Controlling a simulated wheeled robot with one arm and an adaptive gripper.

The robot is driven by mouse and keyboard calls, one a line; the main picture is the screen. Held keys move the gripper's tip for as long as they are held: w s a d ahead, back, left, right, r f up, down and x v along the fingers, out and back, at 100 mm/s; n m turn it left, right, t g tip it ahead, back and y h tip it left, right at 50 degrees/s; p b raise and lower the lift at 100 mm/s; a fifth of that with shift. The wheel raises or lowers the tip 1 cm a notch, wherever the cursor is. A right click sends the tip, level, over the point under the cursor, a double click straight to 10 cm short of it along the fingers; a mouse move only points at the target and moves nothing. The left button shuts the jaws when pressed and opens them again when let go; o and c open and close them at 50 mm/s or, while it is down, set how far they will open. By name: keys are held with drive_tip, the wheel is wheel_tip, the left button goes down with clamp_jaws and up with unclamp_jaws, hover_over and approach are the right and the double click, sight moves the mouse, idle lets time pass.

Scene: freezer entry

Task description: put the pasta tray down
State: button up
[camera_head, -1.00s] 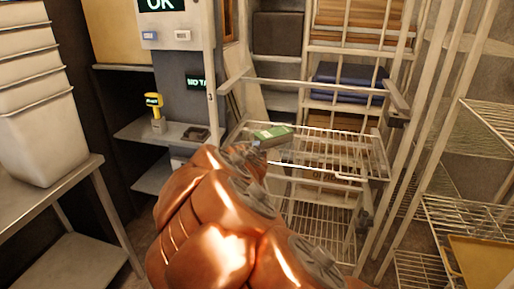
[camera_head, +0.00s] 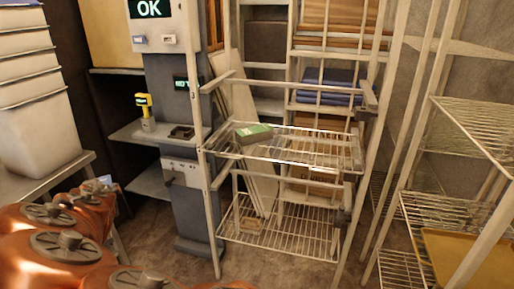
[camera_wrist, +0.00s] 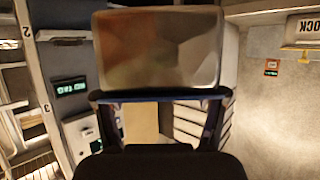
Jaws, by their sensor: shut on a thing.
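In the wrist view, my gripper (camera_wrist: 160,95) is shut on a shiny, metallic-looking rectangular tray (camera_wrist: 160,48), seemingly the pasta tray. One flat face of it fills the space beyond the fingertips, so its contents are hidden. It is held up, and nothing is seen touching it except the fingers. A green-topped pack (camera_head: 253,133) lies on the upper wire shelf of the cart, apart from my gripper.
The wire cart (camera_head: 300,152) has free room right of the pack. A steel table (camera_head: 65,168) at left bears stacked white tubs (camera_head: 40,120). A scanner post (camera_head: 185,205) with a small shelf holds a yellow scanner (camera_head: 145,106). A wire rack (camera_head: 450,215) stands right.

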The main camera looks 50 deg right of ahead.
wheel_tip(320, 180, down, 7)
drive_tip(key=b, duration=0.6)
drive_tip(key=s+d+r+m+g+h, duration=0.2)
drive_tip(key=s+d+m+g, duration=0.3)
drive_tip(key=s+d, duration=0.9)
drive_tip(key=s+d+r+m+g+h, duration=0.3)
drive_tip(key=s+d+r+m+g, duration=0.2)
drive_tip(key=s+d, duration=1)
drive_tip(key=s+d+r+m+g+h, duration=0.3)
drive_tip(key=s+d+m+g, duration=0.3)
drive_tip(key=s+d, duration=0.8)
drive_tip(key=d+m+p, duration=0.1)
drive_tip(key=d+m, duration=0.1)
drive_tip(key=d, duration=0.7)
drive_tip(key=shift+s+d+r+m+g, duration=0.15)
drive_tip(key=shift+s+r+m+g, duration=0.05)
drive_tip(key=shift+s+m+g, duration=0.1)
